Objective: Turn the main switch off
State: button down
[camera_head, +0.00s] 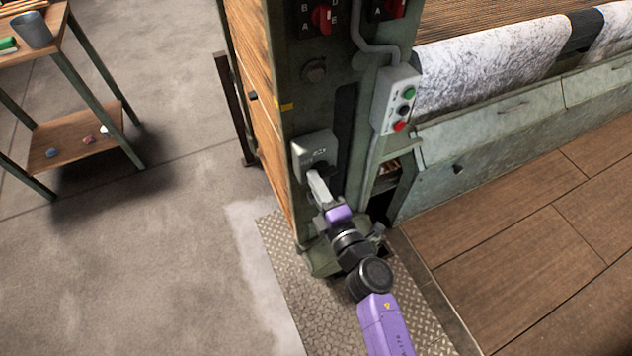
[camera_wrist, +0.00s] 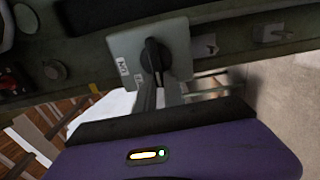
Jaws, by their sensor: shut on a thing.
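The main switch (camera_head: 312,146) is a light grey box on the front of the green machine post. It also shows in the wrist view (camera_wrist: 180,38), with small white labels on its face. Its black handle (camera_wrist: 152,58) points along the fingers in that view. My gripper (camera_head: 319,180) reaches the box from below, and its fingers (camera_wrist: 158,86) are shut on the lower end of the black handle. The fingertips partly hide the handle in the head view. I cannot read the label the handle points to.
A grey button box (camera_head: 396,100) with green, black and red buttons hangs to the right on a conduit. Red-and-black rotary switches (camera_head: 321,17) sit higher on the post. A roll of pale fabric (camera_head: 490,62) is at right. A wooden shelf stand (camera_head: 75,135) stands at left, with open floor between.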

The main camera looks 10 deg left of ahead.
jog(key=c, duration=1.5)
grip_release()
jog(key=shift+o, duration=0.2)
jog(key=shift+f, duration=0.1)
jog(key=p+v, duration=0.1)
jog(key=v, duration=0.6)
jog(key=shift+s+d+r, duration=0.2)
jog(key=shift+s+d, duration=0.05)
jog(key=shift+s, duration=0.05)
